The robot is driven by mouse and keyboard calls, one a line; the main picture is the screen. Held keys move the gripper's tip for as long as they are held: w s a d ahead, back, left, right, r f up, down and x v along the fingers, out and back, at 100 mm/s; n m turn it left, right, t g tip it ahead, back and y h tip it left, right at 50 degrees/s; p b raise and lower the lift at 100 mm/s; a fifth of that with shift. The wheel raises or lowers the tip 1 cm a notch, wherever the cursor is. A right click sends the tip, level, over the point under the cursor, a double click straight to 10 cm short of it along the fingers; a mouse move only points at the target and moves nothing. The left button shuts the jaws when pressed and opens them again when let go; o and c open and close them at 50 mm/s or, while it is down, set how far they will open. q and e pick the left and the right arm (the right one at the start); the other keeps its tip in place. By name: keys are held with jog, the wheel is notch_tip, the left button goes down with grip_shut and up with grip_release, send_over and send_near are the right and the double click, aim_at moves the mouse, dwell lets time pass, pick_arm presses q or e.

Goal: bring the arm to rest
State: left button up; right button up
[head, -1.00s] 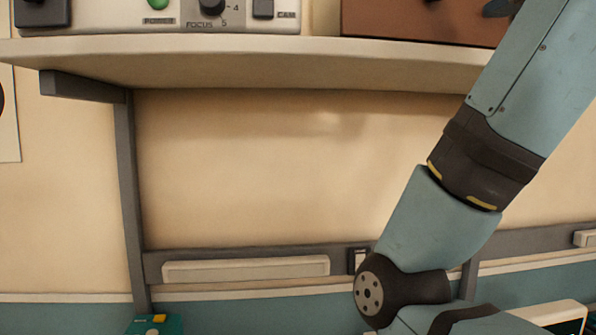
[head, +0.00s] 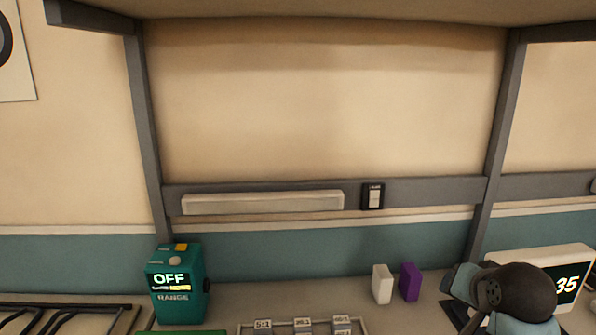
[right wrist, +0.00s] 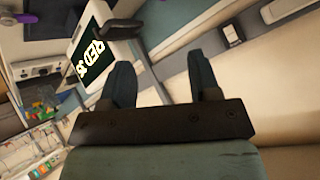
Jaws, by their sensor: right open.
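My right arm (head: 515,290) shows at the lower right of the head view, as a dark joint with blue-grey links. It is low, in front of a white display that reads 35. My right gripper (right wrist: 160,72) shows in the right wrist view. Its two dark fingers are spread apart with nothing between them. It is tilted relative to the room. The gripper itself is out of the head view. My left gripper is in neither view.
The white display (head: 540,262) stands behind my right arm. A green box reading OFF (head: 178,285) stands on the bench at left. White (head: 382,284) and purple (head: 410,282) blocks stand near the middle. A shelf (head: 320,10) overhangs the bench. The air below it is clear.

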jog(key=s+a+f+n+g+y, duration=0.1)
jog(key=s+a+f+n+g, duration=0.3)
jog(key=s+f, duration=0.9)
jog(key=s+d+f+n+g, duration=0.15)
jog(key=s+f+n, duration=0.35)
jog(key=s+f, duration=0.8)
jog(key=w+a+f+t+y+p, duration=0.3)
jog(key=w+a+t+p, duration=0.1)
jog(key=a+t+p, duration=0.3)
jog(key=shift+w+f+n, duration=0.3)
jog(key=shift+f+n, duration=0.1)
